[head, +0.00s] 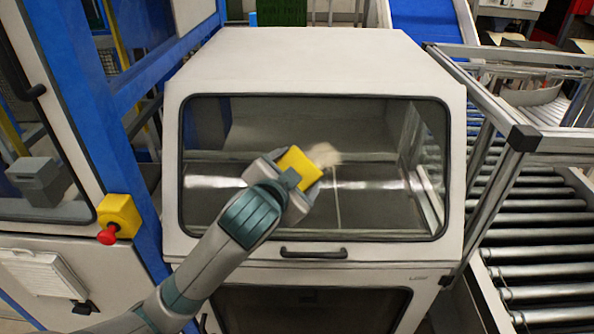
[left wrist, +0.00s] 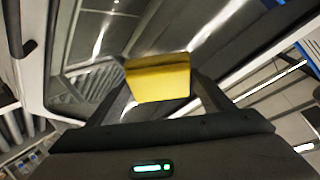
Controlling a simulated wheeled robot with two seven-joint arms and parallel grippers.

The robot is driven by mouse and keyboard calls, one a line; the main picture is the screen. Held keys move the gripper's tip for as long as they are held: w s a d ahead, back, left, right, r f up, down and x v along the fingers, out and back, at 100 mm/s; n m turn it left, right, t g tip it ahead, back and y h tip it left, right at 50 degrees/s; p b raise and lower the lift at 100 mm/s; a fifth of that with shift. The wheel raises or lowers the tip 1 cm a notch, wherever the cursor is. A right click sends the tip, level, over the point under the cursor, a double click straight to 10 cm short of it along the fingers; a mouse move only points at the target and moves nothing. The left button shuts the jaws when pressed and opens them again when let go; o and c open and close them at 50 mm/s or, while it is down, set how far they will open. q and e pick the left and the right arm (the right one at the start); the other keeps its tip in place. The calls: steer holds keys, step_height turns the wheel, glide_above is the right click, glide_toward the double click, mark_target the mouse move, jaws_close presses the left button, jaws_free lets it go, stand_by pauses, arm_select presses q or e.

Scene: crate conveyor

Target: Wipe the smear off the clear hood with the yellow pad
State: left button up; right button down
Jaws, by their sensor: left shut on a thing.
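The clear hood (head: 390,205) is a sloped window in a white cabinet, with a dark frame. A pale beige smear (head: 325,155) shows near the middle of the window, just beyond the pad to the upper right. My left gripper (head: 294,178) is shut on the yellow pad (head: 300,164) in front of the window, beside the smear's lower left edge. The left wrist view also shows the yellow pad (left wrist: 158,78) between the two fingers. I cannot tell whether the pad touches the window. Part of the smear may be hidden behind the pad. My right gripper does not show.
A dark handle (head: 313,253) sits below the window. A roller conveyor (head: 540,245) with a metal rail runs along the right. At the left stand a blue post and a yellow box with a red button (head: 108,235). A blue chute (head: 425,20) is behind the cabinet.

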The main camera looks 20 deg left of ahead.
arm_select(q)
steer(key=shift+w+a+f, duration=0.3)
steer(key=shift+w+f, duration=0.45)
steer(key=shift+w, duration=0.15)
steer(key=shift+w+a+f, duration=0.25)
steer(key=shift+w+f, duration=0.45)
steer(key=shift+w, duration=0.2)
steer(key=shift+w+a+f, duration=0.2)
steer(key=shift+w+f, duration=0.4)
steer(key=shift+w, duration=0.2)
steer(key=shift+w+d, duration=0.2)
steer(key=shift+d, duration=0.7)
steer(key=shift+w+d, duration=0.2)
steer(key=shift+d, duration=0.65)
steer(key=shift+d, duration=0.15)
steer(key=shift+w+d, duration=0.3)
steer(key=shift+d, duration=0.5)
steer(key=shift+w+d, duration=0.3)
steer(key=shift+d, duration=0.5)
steer(key=shift+d, duration=0.1)
steer(key=shift+w+d, duration=0.25)
steer(key=shift+d, duration=0.6)
steer(key=shift+w+d, duration=0.25)
steer(key=shift+d, duration=0.55)
